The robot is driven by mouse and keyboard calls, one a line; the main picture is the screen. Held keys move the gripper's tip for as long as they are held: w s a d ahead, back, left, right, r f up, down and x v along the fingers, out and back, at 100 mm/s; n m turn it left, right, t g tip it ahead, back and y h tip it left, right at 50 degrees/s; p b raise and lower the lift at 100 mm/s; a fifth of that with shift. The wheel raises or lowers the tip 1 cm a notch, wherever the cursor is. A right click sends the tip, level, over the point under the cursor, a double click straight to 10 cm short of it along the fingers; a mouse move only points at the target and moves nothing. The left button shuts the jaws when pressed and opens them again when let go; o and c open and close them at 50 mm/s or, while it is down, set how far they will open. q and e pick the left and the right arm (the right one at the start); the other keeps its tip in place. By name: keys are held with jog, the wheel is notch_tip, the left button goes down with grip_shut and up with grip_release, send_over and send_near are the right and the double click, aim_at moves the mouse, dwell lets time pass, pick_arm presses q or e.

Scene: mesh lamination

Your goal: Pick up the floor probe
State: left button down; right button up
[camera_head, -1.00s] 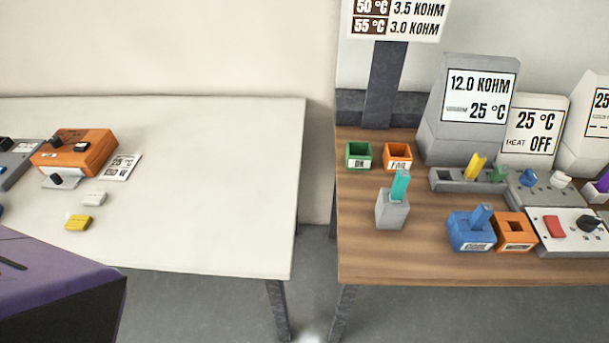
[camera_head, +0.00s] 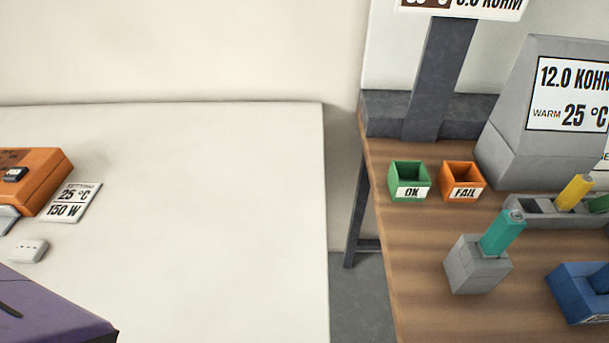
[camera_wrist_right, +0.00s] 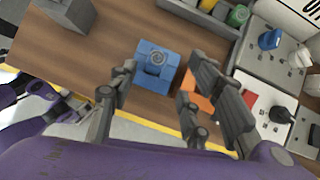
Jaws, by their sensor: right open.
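No label marks the floor probe, so I cannot tell which peg it is. A teal peg with a round grey top (camera_head: 503,233) stands slightly tilted in a grey holder (camera_head: 478,270) on the wooden bench. A blue peg (camera_head: 602,279) sits in a blue holder (camera_head: 580,300) at the right edge. In the right wrist view, a blue holder (camera_wrist_right: 155,83) with a round-topped peg lies beyond my right gripper (camera_wrist_right: 162,68). That gripper is open and empty, fingers spread either side of the holder in the picture. Purple and grey parts at its left look like my left arm; its jaw state is unclear.
Green OK (camera_head: 409,181) and orange FAIL (camera_head: 463,182) boxes stand behind the teal peg. A grey meter (camera_head: 545,120) and a slotted rack (camera_head: 540,209) stand to the right. A gap separates the bench from the white table (camera_head: 230,200), whose right side is clear.

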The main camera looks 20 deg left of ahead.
aim_at(604, 280)
jog(key=x, duration=0.5)
jog(key=shift+s+a+f, duration=0.15)
jog(key=shift+a+f, duration=0.05)
jog(key=shift+f, duration=0.25)
grip_shut()
